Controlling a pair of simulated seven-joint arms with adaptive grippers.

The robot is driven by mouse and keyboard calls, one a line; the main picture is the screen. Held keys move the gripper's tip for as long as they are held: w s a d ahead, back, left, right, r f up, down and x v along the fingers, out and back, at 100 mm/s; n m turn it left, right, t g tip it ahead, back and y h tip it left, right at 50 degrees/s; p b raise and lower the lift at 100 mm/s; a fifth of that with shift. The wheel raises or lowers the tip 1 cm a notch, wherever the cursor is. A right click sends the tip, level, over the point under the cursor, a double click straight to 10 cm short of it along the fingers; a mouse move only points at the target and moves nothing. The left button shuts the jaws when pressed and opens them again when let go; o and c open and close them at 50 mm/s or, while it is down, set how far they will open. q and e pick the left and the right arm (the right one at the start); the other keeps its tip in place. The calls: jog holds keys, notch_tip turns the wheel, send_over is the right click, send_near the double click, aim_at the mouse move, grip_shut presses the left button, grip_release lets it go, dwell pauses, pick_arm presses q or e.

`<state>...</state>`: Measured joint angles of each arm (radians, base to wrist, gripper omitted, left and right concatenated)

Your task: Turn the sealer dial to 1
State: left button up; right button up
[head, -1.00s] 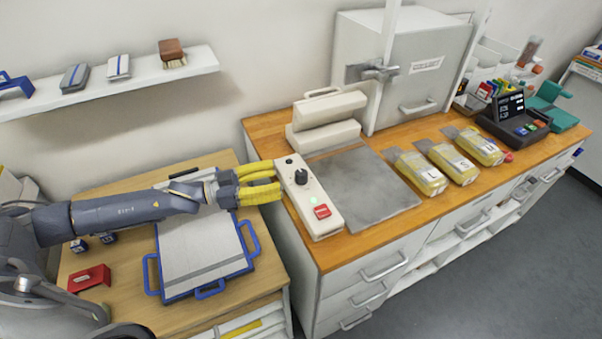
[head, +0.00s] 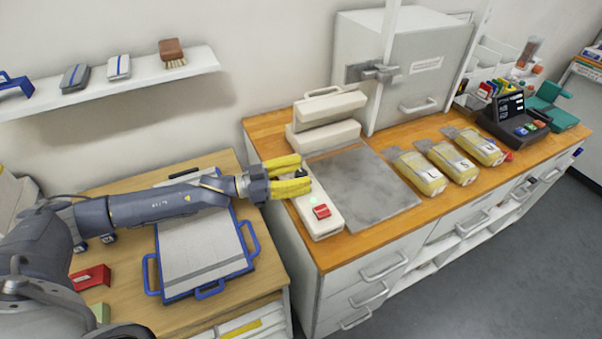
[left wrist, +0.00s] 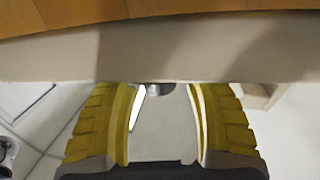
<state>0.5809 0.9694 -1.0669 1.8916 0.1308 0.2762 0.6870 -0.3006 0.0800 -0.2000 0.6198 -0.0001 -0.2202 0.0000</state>
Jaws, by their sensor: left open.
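In the left wrist view, a small dark and silver piece (left wrist: 157,90), likely the dial, shows between the fingers (left wrist: 162,112) against the pale box (left wrist: 60,62). Contact cannot be told. My right gripper is out of view.
A grey plate (head: 362,188) and the sealer's pale bars (head: 325,133) lie beside the box. Several yellow packs (head: 418,172) lie farther right. A blue-framed clipboard tray (head: 205,250) lies below my left arm on the wooden table.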

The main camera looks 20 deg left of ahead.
pick_arm(q)
jog(key=shift+c, duration=0.5)
grip_shut()
jog(key=shift+s+n+t, duration=0.1)
jog(key=shift+n+t, duration=0.2)
jog(key=shift+t, duration=0.1)
jog(key=shift+f+n+y, duration=0.1)
jog(key=shift+n+y, duration=0.2)
jog(key=shift+y, duration=0.1)
jog(key=shift+n+t+y, duration=1.6)
jog(key=shift+t+y, duration=0.2)
jog(key=shift+t, duration=0.2)
jog(key=shift+n+t+y, duration=0.65)
jog(key=shift+n+y, duration=0.25)
jog(key=shift+y, duration=0.45)
jog(key=shift+n+t+y, duration=0.65)
jog(key=shift+n+y, duration=0.25)
jog(key=shift+y, duration=0.45)
jog(key=shift+n+y, duration=0.5)
jog(key=shift+y, duration=0.2)
